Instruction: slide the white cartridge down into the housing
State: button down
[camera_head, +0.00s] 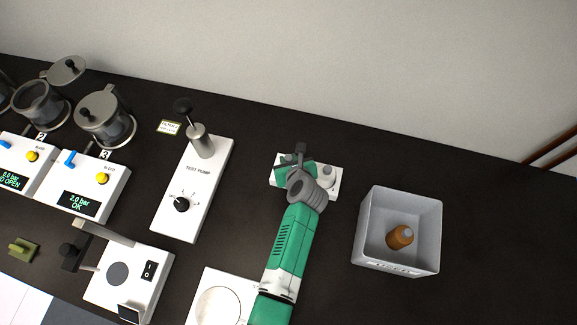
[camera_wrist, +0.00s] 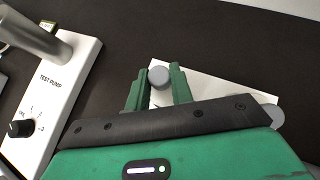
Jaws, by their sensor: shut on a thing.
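My gripper (camera_wrist: 159,88) is shut, its two green fingers on either side of a round grey-topped piece (camera_wrist: 159,76), which I take to be the cartridge. Its lower body is hidden by the fingers and palm, so its depth in the housing cannot be told. The fingers are over a white block (camera_wrist: 203,84), likely the housing; its white edge also shows in the head view (camera_head: 334,188). In the head view my gripper (camera_head: 291,162) is over the left part of this block, and my wrist covers its middle.
A second round grey cap (camera_head: 328,171) stands at the block's right end. The white test pump (camera_head: 203,190) with its upright handle is left of my arm. A grey bin (camera_head: 372,232) holding a brown bottle (camera_head: 398,238) is at the right.

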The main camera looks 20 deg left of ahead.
jog(key=shift+r, duration=0.25)
notch_tip(320, 180, up, 5)
jog(key=p, duration=0.5)
jog(key=shift+f, duration=0.35)
